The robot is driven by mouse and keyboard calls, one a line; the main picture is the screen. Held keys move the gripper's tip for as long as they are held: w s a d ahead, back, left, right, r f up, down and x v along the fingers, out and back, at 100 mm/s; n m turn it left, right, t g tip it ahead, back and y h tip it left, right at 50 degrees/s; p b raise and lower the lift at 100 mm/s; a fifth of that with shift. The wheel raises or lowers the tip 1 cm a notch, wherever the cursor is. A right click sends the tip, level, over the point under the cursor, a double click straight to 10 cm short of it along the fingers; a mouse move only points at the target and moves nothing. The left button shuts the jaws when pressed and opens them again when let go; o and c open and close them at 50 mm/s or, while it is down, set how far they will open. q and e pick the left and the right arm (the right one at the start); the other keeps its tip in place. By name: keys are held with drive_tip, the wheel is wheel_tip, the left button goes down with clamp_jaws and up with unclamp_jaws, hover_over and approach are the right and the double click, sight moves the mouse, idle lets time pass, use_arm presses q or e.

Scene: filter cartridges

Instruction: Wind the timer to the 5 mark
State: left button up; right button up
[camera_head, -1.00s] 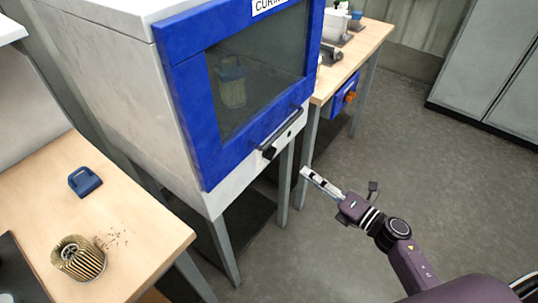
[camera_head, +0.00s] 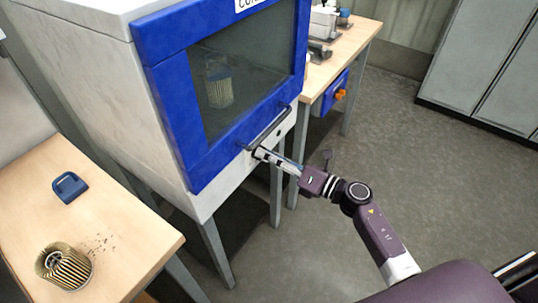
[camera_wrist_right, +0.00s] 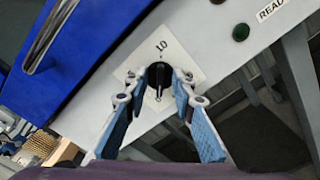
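The timer is a black knob (camera_wrist_right: 158,76) on a white dial plate (camera_wrist_right: 178,58) on the light front panel under the oven door. A "10" shows above the knob in the right wrist view; the 5 mark cannot be made out. My right gripper (camera_wrist_right: 160,78) is open, with its blue-padded fingers on either side of the knob. A gap seems to show at each side, but contact is hard to judge. In the head view my right gripper (camera_head: 258,153) reaches the panel below the door handle and hides the knob. My left gripper is not in view.
The curing oven (camera_head: 165,182) has a blue-framed glass door with a bar handle (camera_head: 270,128) just above the gripper. A filter cartridge (camera_head: 220,90) shows behind the glass. A dark green button (camera_wrist_right: 241,32) sits near the knob. Another cartridge (camera_head: 65,268) stands on the left bench.

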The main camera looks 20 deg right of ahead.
drive_tip(key=shift+c, duration=0.5)
clamp_jaws()
drive_tip(key=shift+d+m, duration=0.1)
drive_tip(key=shift+m, duration=0.2)
drive_tip(key=m+p, duration=0.2)
drive_tip(key=m, duration=0.4)
drive_tip(key=m+p, duration=0.3)
drive_tip(key=m, duration=0.3)
drive_tip(key=m+p, duration=0.3)
drive_tip(key=m, duration=0.3)
drive_tip(key=shift+f+m, duration=0.4)
drive_tip(key=shift+o, duration=0.5)
unclamp_jaws()
